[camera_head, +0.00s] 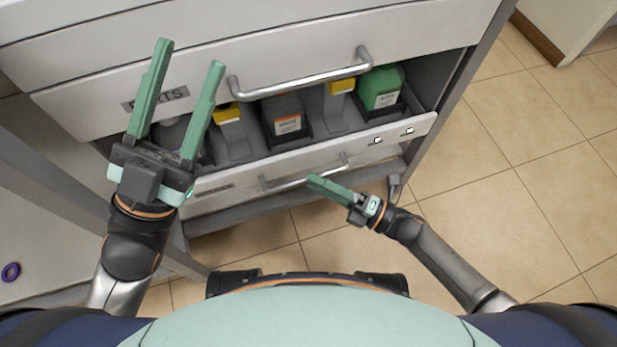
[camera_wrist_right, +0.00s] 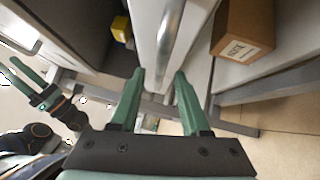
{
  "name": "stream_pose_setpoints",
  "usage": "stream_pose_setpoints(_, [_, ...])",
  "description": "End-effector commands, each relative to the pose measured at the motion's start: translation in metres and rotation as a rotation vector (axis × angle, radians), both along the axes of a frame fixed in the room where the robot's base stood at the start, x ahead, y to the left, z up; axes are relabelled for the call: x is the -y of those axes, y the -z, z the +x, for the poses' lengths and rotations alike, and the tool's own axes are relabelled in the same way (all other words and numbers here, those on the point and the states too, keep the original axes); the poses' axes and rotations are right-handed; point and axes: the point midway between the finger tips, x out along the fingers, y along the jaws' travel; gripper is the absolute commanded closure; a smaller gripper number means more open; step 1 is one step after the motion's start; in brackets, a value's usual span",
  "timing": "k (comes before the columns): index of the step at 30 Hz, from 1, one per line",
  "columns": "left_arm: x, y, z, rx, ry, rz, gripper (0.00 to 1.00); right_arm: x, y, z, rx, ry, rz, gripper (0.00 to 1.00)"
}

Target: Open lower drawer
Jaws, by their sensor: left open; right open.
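The lower drawer (camera_head: 330,150) is pulled out part way, and the items inside it show from above. Its silver bar handle (camera_head: 300,174) runs across the front panel and also shows in the right wrist view (camera_wrist_right: 171,35). My right gripper (camera_head: 312,181) is at this handle, open. In the right wrist view the handle runs between its two green fingers (camera_wrist_right: 160,72); I cannot tell whether they touch it. My left gripper (camera_head: 190,52) is open and empty, raised at the left in front of the upper drawer labelled PARTS (camera_head: 110,102).
The upper drawer is shut, with its bar handle (camera_head: 300,81) above the open drawer. Inside the lower drawer are an orange-and-white container (camera_head: 287,124), a green container (camera_head: 380,90) and yellow-topped items (camera_head: 227,113). A brown box (camera_wrist_right: 245,32) shows in the wrist view. Tiled floor (camera_head: 510,190) is clear at right.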

Motion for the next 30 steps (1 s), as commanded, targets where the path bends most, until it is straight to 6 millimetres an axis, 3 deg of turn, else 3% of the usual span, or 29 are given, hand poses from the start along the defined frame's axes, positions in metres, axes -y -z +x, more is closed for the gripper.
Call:
stream_pose_setpoints(6, [0.000, 0.006, 0.000, -0.003, -0.001, 0.004, 0.50, -0.020, -0.003, 0.011, 0.000, 0.001, 0.001, 0.54])
stream_pose_setpoints(16, [0.001, 0.006, 0.000, -0.003, -0.002, 0.005, 0.50, -0.024, -0.004, 0.012, -0.001, 0.001, 0.001, 0.54])
stream_pose_setpoints(28, [0.001, 0.006, 0.000, -0.003, -0.001, 0.004, 0.50, -0.023, -0.004, 0.012, -0.001, 0.001, 0.001, 0.98])
stream_pose_setpoints(30, [0.001, 0.006, 0.000, -0.003, -0.001, 0.004, 0.50, -0.023, -0.004, 0.012, -0.001, 0.001, 0.001, 1.00])
